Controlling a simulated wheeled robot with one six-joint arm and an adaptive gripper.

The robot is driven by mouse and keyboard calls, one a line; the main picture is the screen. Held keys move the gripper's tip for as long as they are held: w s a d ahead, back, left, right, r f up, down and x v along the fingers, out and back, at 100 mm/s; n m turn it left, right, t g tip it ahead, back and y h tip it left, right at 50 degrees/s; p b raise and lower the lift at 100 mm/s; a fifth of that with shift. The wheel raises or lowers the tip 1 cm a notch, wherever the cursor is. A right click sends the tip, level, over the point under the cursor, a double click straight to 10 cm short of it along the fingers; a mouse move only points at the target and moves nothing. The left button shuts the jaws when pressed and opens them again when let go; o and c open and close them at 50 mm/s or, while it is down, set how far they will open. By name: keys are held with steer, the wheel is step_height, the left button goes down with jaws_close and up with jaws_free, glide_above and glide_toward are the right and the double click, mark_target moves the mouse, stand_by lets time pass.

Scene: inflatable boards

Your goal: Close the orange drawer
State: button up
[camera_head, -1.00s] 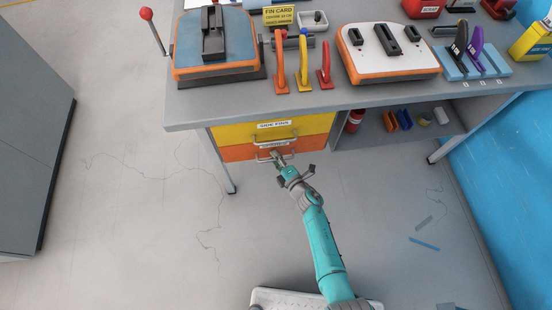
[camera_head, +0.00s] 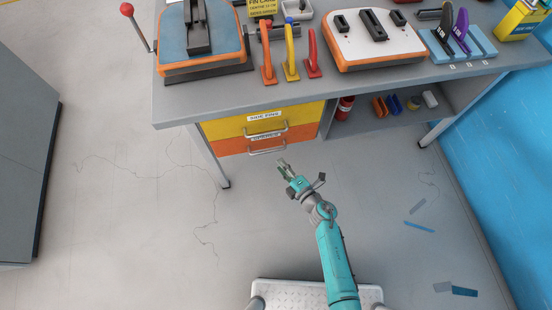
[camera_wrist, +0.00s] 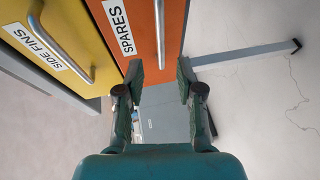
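The orange drawer (camera_head: 231,147) is the lower drawer of the workbench, under the yellow drawer (camera_head: 223,128). Its front looks about level with the yellow one; a small gap cannot be ruled out. In the wrist view the orange front (camera_wrist: 147,27) carries a "SPARES" label and a metal bar handle (camera_wrist: 160,35). My gripper (camera_head: 282,162) is in front of the orange drawer, to the lower right of its handle and apart from it. In the wrist view my gripper (camera_wrist: 160,80) has its fingers apart with nothing between them.
The grey workbench (camera_head: 300,100) carries fin boxes, colored handles and tools on top. A bench leg (camera_head: 211,160) stands left of the drawers. An open shelf (camera_head: 380,122) with small items lies to the right.

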steer(key=shift+v, duration=1.05)
steer(key=s+d+r+m+t+h, duration=0.1)
steer(key=s+d+r+m+h, duration=0.1)
steer(key=s+d+r+m, duration=0.35)
steer(key=s+d+r+m+t+h, duration=0.1)
steer(key=s+d+r+m, duration=0.15)
steer(key=s, duration=0.55)
steer(key=s+d+r+m+t+h, duration=0.2)
steer(key=s+d+r+m, duration=0.1)
steer(key=s+m, duration=0.3)
steer(key=s+d+r+m+h, duration=0.2)
steer(key=s+d+r+m, duration=0.1)
steer(key=s+r+m, duration=0.2)
steer(key=s+d+r+m+g+h, duration=0.1)
steer(key=s+d+r+m+h, duration=0.2)
steer(key=s+r+m, duration=0.3)
steer(key=s+r, duration=0.4)
steer(key=r, duration=0.3)
steer(key=shift+s+d+g, duration=0.2)
steer(key=shift+s+g, duration=0.1)
